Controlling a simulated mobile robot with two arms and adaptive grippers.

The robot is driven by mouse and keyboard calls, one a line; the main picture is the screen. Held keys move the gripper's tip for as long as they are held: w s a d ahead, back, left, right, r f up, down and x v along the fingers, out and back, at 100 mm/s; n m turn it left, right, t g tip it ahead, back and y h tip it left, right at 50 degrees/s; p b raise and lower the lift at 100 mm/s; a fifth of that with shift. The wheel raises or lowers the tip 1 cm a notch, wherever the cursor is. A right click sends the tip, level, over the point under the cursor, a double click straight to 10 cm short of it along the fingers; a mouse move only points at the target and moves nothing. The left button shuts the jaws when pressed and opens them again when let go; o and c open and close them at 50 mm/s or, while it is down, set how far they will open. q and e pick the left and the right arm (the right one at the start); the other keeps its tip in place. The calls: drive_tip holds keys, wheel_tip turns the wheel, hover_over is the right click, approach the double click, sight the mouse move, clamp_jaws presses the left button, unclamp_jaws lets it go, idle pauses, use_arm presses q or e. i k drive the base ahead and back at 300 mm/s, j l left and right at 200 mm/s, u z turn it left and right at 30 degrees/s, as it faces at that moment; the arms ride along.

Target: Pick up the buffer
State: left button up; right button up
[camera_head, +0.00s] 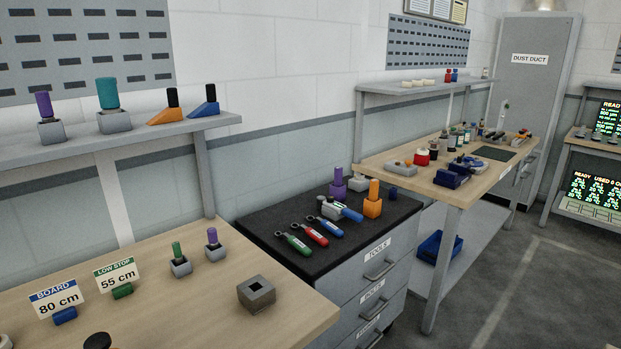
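No thing in view carries a readable label saying buffer, so I cannot tell which one it is. Small stumps in holders stand on the near wooden bench (200,325): a green one (177,250) and a purple one (212,237). A grey block with a square hole (256,294) sits near the bench's right end. On the black-topped tool cabinet (262,237) stand an orange post (373,200) and a purple post (338,186), with green, red and blue-handled tools (309,232) lying in front. Neither of my grippers is in view.
A wall shelf (60,150) holds a teal cylinder (108,93), a purple cylinder (45,105) and two wedges. Sign cards (117,274) stand on the near bench. A farther bench (455,190) carries many small items. The floor (520,290) at the right is clear.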

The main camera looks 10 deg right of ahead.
sight(433, 150)
drive_tip(key=i+l+u, duration=0.1)
drive_tip(key=i+l, duration=0.2)
drive_tip(key=i+l+u, duration=0.1)
drive_tip(key=i+l, duration=0.2)
drive_tip(key=l, duration=0.15)
drive_tip(key=i+l+u, duration=0.1)
drive_tip(key=i+l, duration=0.2)
drive_tip(key=i+l+u, duration=0.1)
drive_tip(key=i+l, duration=0.2)
drive_tip(key=l, duration=0.25)
drive_tip(key=i+l+u, duration=0.1)
drive_tip(key=i+l, duration=0.15)
drive_tip(key=l, duration=0.2)
drive_tip(key=i+l+u, duration=0.25)
drive_tip(key=l, duration=1.15)
drive_tip(key=k+l+u, duration=0.1)
drive_tip(key=l+u, duration=0.15)
drive_tip(key=l, duration=1.15)
